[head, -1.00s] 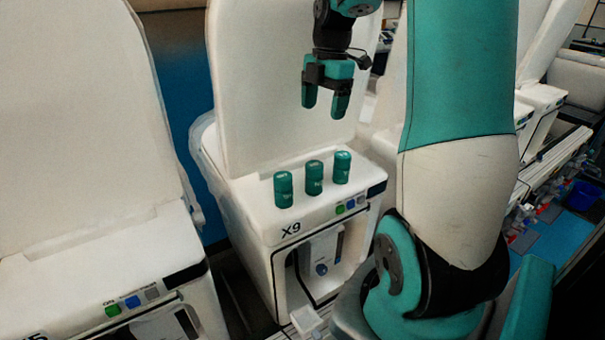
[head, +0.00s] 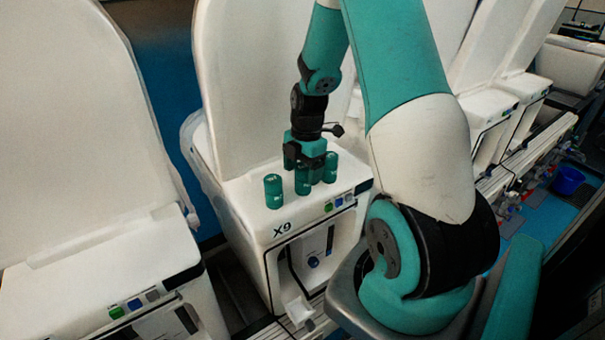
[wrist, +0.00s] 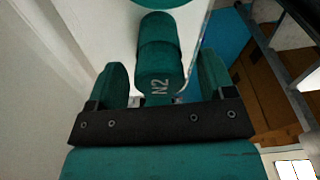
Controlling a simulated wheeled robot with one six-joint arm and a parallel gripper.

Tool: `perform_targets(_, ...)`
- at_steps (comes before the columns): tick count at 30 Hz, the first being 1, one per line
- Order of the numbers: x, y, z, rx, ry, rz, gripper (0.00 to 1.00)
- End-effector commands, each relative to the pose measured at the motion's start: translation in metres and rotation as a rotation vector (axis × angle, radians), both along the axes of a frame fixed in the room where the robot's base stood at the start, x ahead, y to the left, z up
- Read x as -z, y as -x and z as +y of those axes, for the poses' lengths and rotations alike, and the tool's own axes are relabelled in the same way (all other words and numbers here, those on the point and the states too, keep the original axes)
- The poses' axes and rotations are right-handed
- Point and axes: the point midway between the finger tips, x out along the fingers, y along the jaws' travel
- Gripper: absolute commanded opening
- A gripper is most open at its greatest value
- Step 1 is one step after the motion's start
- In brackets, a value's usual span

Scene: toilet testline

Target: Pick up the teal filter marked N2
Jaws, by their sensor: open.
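The teal filter marked N2 (wrist: 158,62) stands between the two fingers of my gripper (wrist: 160,80) in the wrist view, its N2 mark facing the camera. The fingers are open, one on each side of it, with a visible gap on the left. In the head view my gripper (head: 304,168) is down at the middle filter (head: 302,184) of a row of three on the white X9 unit (head: 252,222). My gripper partly hides this filter.
Another teal filter (head: 273,191) stands to the left and a third (head: 331,166) close on the right, near my gripper's right finger. A tall white panel (head: 250,80) rises behind the row. A second white unit (head: 100,275) is at left, across a gap.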

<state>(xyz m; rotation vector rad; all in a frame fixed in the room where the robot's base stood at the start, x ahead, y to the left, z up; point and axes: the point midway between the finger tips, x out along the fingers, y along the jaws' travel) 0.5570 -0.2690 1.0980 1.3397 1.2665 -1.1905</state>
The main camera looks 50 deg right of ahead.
Motion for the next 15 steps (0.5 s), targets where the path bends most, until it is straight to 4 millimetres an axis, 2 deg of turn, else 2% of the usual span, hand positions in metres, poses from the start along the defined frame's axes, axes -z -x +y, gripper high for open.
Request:
perform_targets(4,0.0100,0.0015,-0.0006,0.002,-0.002,-0.001,0.76)
perform_targets(10,0.0108,0.0032,-0.0036,0.002,-0.004,-0.004,0.76)
perform_targets(11,0.0108,0.0035,-0.0041,0.002,-0.004,-0.004,0.71)
perform_targets(15,0.0104,0.0047,-0.0059,0.002,-0.006,-0.005,0.39)
